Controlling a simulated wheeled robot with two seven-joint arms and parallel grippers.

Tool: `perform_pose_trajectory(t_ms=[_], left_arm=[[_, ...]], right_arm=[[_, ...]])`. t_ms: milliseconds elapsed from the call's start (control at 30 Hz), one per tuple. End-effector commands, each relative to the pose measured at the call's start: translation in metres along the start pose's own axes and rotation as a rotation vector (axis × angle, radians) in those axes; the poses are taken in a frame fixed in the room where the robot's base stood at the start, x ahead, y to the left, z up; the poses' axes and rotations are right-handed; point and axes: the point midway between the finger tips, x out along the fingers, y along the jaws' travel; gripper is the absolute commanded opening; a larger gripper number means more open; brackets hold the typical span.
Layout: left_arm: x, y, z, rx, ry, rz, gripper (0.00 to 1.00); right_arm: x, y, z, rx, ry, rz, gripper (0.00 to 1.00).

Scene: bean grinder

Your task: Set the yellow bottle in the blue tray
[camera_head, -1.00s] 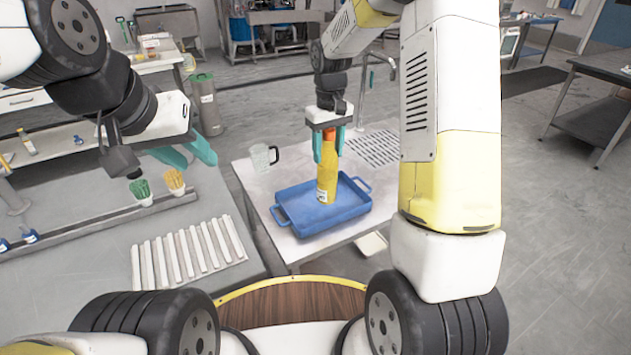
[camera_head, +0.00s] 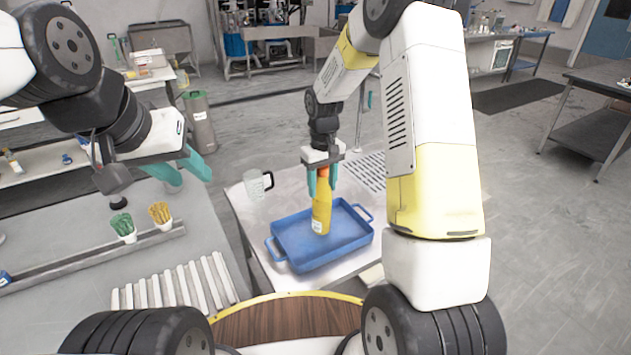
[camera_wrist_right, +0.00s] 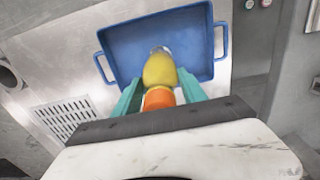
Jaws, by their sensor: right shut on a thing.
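The yellow bottle (camera_head: 321,212) with an orange cap is upright in my right gripper (camera_head: 323,178), which is shut on its upper part. The bottle is over the blue tray (camera_head: 287,253), inside its outline; I cannot tell whether its base touches the tray floor. In the right wrist view the bottle (camera_wrist_right: 161,72) extends from between the teal fingers (camera_wrist_right: 165,97) toward the blue tray (camera_wrist_right: 122,50). My left gripper (camera_head: 197,166) is empty, with its teal fingers apart, over the counter at the left.
The tray sits on a pale worktop (camera_head: 243,207). A clear mug (camera_head: 256,184) with a dark handle stands behind the tray at left. A slatted drain grid (camera_head: 366,172) lies behind it. Green (camera_head: 122,225) and yellow (camera_head: 160,214) brushes stand on the left counter.

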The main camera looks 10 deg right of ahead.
Motion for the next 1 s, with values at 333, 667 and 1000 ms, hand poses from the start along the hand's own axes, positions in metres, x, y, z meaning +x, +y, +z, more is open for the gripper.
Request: perform_pose_trajectory(t_ms=[333,667,1000], left_arm=[[0.0,0.0,0.0,0.0,0.0,0.0,0.36],[0.0,0.0,0.0,0.0,0.0,0.0,0.36],[0.0,0.0,0.0,0.0,0.0,0.0,0.36]], right_arm=[[0.029,0.0,0.0,0.0,0.001,0.0,0.0],[0.031,0.0,0.0,0.0,-0.001,0.0,0.71],[0.028,0.0,0.0,0.0,0.0,0.0,0.71]])
